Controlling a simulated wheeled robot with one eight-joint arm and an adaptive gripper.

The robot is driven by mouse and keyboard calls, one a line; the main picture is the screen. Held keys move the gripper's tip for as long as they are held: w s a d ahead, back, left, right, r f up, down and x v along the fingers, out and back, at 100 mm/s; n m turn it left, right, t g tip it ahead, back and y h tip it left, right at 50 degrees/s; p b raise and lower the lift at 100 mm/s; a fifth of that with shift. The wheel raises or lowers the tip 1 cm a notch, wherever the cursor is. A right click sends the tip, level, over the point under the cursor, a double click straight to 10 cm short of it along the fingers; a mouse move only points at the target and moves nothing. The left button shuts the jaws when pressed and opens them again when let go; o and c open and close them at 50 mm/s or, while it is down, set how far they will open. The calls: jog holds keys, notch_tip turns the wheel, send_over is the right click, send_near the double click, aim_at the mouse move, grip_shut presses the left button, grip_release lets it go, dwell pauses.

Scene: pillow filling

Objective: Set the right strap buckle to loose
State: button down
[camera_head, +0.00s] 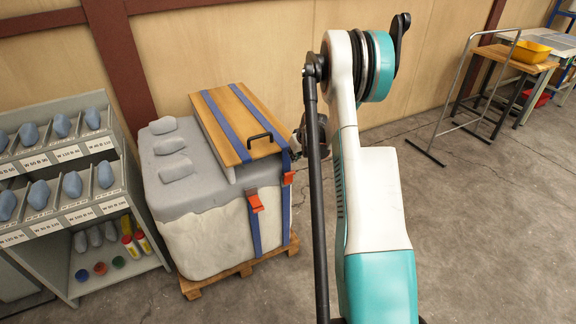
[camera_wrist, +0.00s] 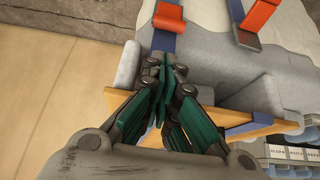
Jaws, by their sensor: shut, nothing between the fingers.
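The right strap buckle (camera_head: 288,178) is orange and sits on the right blue strap (camera_head: 285,206), on the front face of the wrapped block. In the wrist view, an orange buckle, seemingly the same one (camera_wrist: 167,12), is cut by the top edge, with its blue strap (camera_wrist: 165,40) running down towards my fingertips. My gripper (camera_wrist: 165,68) has its dark green fingers closed together with nothing between them, close to this strap and below the buckle in the picture. I cannot tell whether the fingertips touch the strap. In the head view, my arm hides most of the gripper.
The left strap's orange buckle (camera_head: 256,201) also shows in the wrist view (camera_wrist: 259,20). A wooden board (camera_head: 222,122) with a black handle (camera_head: 260,141) lies on the grey block (camera_head: 182,190), on a pallet (camera_head: 205,284). A bin shelf (camera_head: 128,202) stands left.

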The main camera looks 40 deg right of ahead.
aim_at(286, 167)
jog(key=b+x, duration=0.3)
jog(key=x, duration=0.7)
jog(key=shift+w, duration=0.1)
jog(key=shift+s+a+r+b, duration=0.1)
jog(key=shift+s+b, duration=0.2)
jog(key=shift+b, duration=0.05)
